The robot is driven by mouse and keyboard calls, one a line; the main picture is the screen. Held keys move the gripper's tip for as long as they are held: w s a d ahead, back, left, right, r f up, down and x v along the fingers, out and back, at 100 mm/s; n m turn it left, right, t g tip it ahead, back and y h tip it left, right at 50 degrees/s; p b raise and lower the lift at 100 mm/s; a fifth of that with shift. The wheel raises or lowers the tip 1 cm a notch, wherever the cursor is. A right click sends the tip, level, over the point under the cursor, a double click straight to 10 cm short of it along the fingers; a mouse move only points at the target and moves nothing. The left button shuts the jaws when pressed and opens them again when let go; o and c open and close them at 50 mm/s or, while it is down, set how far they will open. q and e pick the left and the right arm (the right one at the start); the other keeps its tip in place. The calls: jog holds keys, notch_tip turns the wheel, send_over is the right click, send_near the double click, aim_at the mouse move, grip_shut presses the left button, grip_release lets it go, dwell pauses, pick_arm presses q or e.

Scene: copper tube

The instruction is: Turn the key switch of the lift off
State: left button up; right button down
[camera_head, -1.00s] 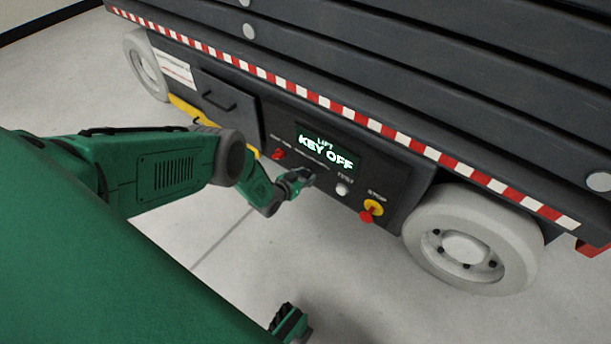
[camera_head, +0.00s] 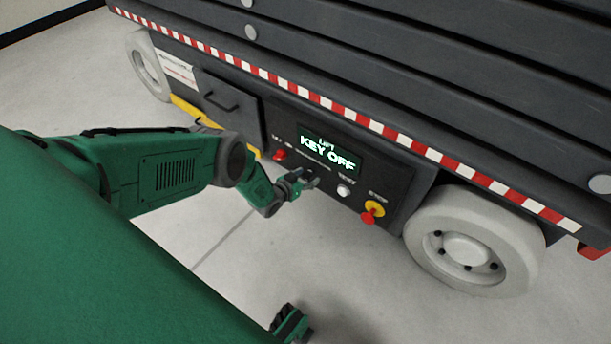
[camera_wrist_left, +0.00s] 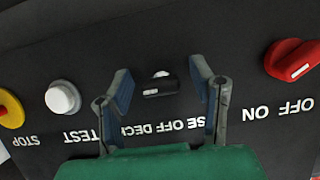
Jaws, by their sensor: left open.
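The lift's control panel (camera_head: 385,168) is on its dark side, and its display (camera_head: 330,150) reads "LIFT KEY OFF". My left gripper (camera_head: 307,180) is open in front of the panel, below the display. In the left wrist view, the open fingers (camera_wrist_left: 163,84) stand on either side of a small black key switch (camera_wrist_left: 155,90) with a white mark. Its label reads upside down, partly hidden by a finger, with "OFF" and part of "DECK" legible. I see no clear contact with the switch.
A red rotary knob (camera_head: 279,155) marked ON and OFF is left of my gripper. A white TEST button (camera_head: 344,191) and a red stop button (camera_head: 368,216) on yellow are to its right. A wheel (camera_head: 470,243) stands beyond. The floor in front is clear.

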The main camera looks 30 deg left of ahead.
pick_arm(q)
jog(key=d+v, duration=0.1)
jog(key=v, duration=1)
jog(key=shift+s+a, duration=0.45)
jog(key=shift+a, duration=0.05)
jog(key=s+d+r+g, duration=0.4)
jog(key=s+d+g, duration=0.3)
jog(key=s+d, duration=0.4)
jog(key=s+r+g+y, duration=0.1)
jog(key=s+r+g, duration=0.2)
jog(key=s+r, duration=0.35)
jog(key=s+r+g, duration=0.3)
jog(key=s, duration=0.7)
notch_tip(320, 180, up, 18)
jog(key=p, duration=1.8)
jog(key=shift+s+a, duration=0.4)
jog(key=shift+a, duration=0.1)
